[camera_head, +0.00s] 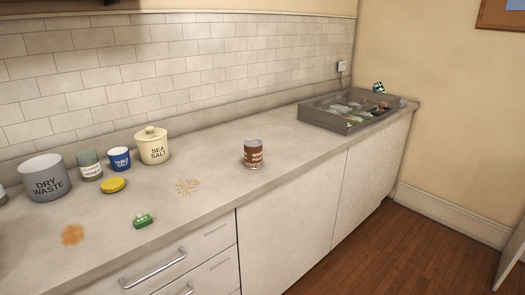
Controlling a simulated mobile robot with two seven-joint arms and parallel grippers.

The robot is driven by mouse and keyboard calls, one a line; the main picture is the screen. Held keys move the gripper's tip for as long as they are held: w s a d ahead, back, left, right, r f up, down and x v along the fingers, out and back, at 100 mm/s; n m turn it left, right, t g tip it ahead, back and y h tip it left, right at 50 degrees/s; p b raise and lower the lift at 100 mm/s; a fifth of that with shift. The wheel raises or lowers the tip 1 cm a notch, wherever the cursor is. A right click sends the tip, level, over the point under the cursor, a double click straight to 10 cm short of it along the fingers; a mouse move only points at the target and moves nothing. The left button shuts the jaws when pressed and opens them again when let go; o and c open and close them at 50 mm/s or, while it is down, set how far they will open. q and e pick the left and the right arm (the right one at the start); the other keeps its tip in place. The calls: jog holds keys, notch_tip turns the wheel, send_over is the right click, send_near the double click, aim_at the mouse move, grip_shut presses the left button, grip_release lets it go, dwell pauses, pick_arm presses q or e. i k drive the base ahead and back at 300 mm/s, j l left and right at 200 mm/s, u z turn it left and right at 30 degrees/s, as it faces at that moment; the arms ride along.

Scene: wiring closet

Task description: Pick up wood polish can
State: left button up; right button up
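The wood polish can (253,154) is a small brown can with a pale lid and light lettering, of which "WOOD" seems readable. It stands upright on the pale countertop (290,140), near the front edge and about the middle of the view. Nothing touches it. Neither of my grippers shows in the head view.
Left of the can stand a cream sea salt jar (152,146), a blue table salt cup (120,159), a honey jar (90,165) and a dry waste pot (45,178). A grey tray (326,120) stands right.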

aim_at(253, 147)
jog(key=i+l, duration=0.15)
jog(key=l, duration=0.2)
jog(key=i+l+u, duration=0.1)
jog(key=l, duration=0.2)
jog(key=i+l, duration=0.15)
jog(key=l, duration=0.2)
jog(key=i+l+u, duration=0.1)
jog(key=l, duration=0.25)
jog(key=i+l, duration=0.2)
jog(key=l, duration=0.15)
jog(key=i+l+u, duration=0.1)
jog(key=l, duration=0.25)
